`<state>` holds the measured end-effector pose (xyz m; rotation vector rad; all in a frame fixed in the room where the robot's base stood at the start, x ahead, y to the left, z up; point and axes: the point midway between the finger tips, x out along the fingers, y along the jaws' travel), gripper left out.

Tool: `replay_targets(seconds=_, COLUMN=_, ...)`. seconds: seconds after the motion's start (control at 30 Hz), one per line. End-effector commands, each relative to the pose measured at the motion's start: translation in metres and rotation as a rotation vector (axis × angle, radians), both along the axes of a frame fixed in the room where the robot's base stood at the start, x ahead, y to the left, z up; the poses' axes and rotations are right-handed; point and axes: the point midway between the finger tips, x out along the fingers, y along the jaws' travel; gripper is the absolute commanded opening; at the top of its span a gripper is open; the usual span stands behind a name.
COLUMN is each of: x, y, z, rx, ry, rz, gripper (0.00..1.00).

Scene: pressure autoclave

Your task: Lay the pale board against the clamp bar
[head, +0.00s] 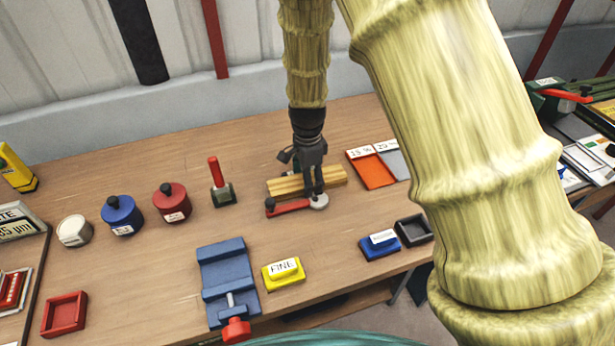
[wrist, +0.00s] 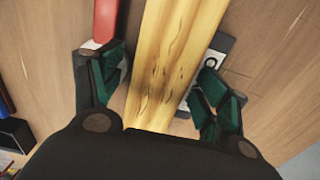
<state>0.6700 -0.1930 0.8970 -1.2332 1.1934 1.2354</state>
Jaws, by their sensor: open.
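The pale board (head: 335,177) is a yellowish wooden piece lying on the bench in the middle of the head view. In the wrist view the board (wrist: 170,60) runs lengthwise between my fingers, with dark grain marks. In the wrist view my gripper (wrist: 163,75) is open, one finger on each side of the board, with small gaps showing. A red bar (head: 287,207) ending in a grey disc lies just in front of the board; I cannot tell whether it is the clamp bar.
A blue vise (head: 229,276) and a yellow FINE block (head: 284,272) stand nearer the front edge. Blue (head: 121,216) and red (head: 172,203) pots stand left, with a red-handled tool (head: 222,187). Orange (head: 371,170) and grey sheets lie right of the board.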

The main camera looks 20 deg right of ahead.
Motion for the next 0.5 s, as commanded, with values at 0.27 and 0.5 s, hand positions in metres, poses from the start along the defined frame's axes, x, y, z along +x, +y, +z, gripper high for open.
replay_targets(seconds=0.27, x=0.001, y=0.000, z=0.010, rx=-0.001, ry=-0.002, rz=0.000, gripper=0.75)
replay_targets(seconds=0.5, x=0.001, y=0.000, z=0.039, rx=-0.001, ry=-0.003, rz=0.000, gripper=0.75)
